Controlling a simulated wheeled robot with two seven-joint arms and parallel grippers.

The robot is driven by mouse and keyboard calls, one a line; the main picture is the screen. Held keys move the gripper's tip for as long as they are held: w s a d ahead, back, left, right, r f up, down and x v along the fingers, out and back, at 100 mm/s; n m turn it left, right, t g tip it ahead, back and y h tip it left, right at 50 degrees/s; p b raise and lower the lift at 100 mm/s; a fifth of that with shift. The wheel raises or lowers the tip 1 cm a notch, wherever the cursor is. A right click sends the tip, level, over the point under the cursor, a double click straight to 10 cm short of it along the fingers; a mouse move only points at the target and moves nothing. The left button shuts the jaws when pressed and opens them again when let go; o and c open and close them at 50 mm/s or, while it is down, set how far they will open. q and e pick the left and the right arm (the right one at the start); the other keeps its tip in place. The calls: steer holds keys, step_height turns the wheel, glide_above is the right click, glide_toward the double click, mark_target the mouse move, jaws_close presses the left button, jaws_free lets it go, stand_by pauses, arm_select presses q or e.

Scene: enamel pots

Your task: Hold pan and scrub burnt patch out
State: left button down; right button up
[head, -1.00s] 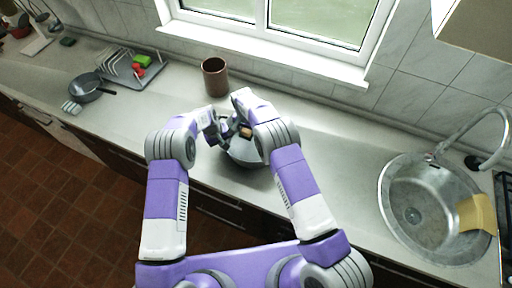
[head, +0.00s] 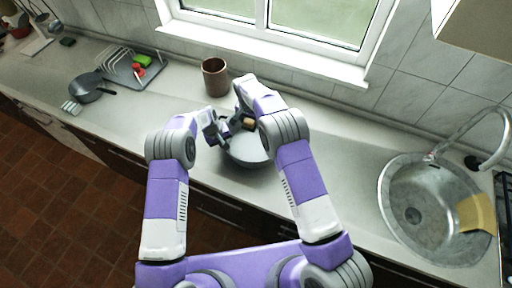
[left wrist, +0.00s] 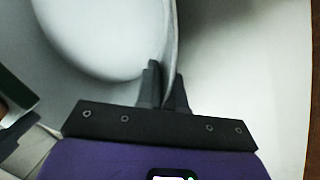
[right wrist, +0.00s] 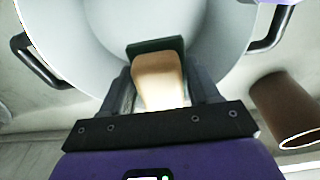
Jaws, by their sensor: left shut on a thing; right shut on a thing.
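The pan (head: 250,151) is a pale grey round vessel on the counter in front of me. Its black side handles show in the right wrist view, one at left (right wrist: 38,65) and one at right (right wrist: 275,30). My left gripper (left wrist: 163,85) is shut on the pan's rim, with a finger on each side of the wall. My right gripper (right wrist: 160,88) is shut on a scrubber with a tan block (right wrist: 158,80) and a dark green pad (right wrist: 156,46), over the pan's inside. I see no burnt patch; the scrubber and grippers hide part of the inside.
A brown cup (head: 215,77) stands behind the pan near the window. A dish rack (head: 133,68) and a dark frying pan (head: 88,88) are at the left. The sink (head: 420,205) with a yellow cloth (head: 477,214) is at the right. The counter between pan and sink is clear.

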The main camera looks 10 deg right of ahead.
steer(key=d, duration=0.8)
steer(key=shift+d, duration=0.35)
arm_select(q)
steer(key=c, duration=1.3)
jaws_free()
steer(key=shift+c, duration=0.2)
